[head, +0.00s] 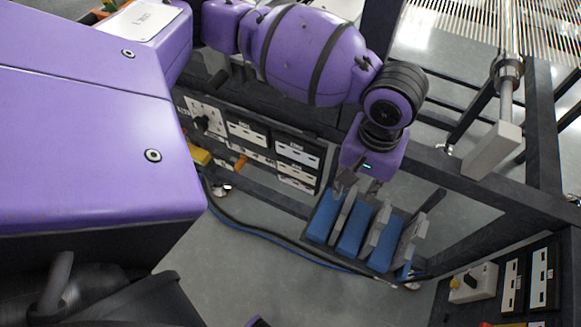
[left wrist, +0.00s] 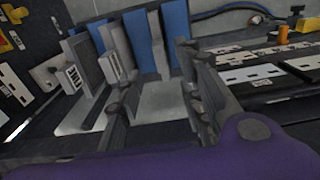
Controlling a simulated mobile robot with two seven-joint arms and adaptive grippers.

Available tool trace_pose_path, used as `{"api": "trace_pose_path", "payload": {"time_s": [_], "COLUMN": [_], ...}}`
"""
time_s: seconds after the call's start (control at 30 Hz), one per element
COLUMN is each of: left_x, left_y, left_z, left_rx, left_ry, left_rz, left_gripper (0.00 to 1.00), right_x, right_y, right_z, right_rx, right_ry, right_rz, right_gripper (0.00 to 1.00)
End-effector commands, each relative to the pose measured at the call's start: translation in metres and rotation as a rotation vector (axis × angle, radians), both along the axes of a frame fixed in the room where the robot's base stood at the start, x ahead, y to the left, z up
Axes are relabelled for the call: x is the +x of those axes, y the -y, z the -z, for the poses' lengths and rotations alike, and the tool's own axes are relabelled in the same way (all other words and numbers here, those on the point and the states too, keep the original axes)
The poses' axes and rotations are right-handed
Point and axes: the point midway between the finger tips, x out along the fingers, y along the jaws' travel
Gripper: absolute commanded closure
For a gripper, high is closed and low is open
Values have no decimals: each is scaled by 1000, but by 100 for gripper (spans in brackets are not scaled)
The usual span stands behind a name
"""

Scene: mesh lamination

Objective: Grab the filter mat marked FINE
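Several blue filter mats (head: 354,232) stand side by side in a rack below the frame rail, with grey blocks between them. They also show in the left wrist view (left wrist: 138,40), upright. My left gripper (head: 360,187) is just above the rack's back end. In the left wrist view its fingers (left wrist: 157,82) are spread with nothing between them, facing the mats. My right gripper is out of view.
Dark panels with white label strips (head: 297,154) stand behind the rack to the left. A dark frame rail (head: 478,190) runs beside the rack. A dark hose (head: 275,239) lies along the floor. A grey control box (head: 474,283) sits at the lower right.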

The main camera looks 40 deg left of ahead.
Motion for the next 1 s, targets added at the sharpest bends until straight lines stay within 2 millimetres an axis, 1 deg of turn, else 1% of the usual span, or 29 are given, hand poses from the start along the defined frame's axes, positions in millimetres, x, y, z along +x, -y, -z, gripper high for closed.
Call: {"api": "trace_pose_path", "payload": {"time_s": [0.03,0.17,0.3,0.4,0.5,0.7,0.73,0.9,1.0], "left_x": [-1,-1,-3,-3,-3,-3,-3,-3,-2], "left_y": [0,0,-1,-1,-1,-1,-1,-1,0], "left_z": [8,23,46,58,64,64,64,64,64], "left_rx": [0,-1,0,-2,-2,-3,-3,-3,-3], "left_ry": [-2,-3,-4,-3,-1,0,0,0,1], "left_rz": [1,2,1,2,2,3,3,3,3], "left_gripper": [66,66,66,66,66,66,67,89,100], "right_x": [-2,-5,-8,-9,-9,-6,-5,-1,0], "right_y": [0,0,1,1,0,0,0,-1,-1], "right_z": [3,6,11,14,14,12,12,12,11], "right_rx": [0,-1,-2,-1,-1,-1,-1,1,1], "right_ry": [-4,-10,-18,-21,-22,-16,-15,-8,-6], "right_rz": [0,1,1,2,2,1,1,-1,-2], "right_gripper": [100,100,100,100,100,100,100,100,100]}}
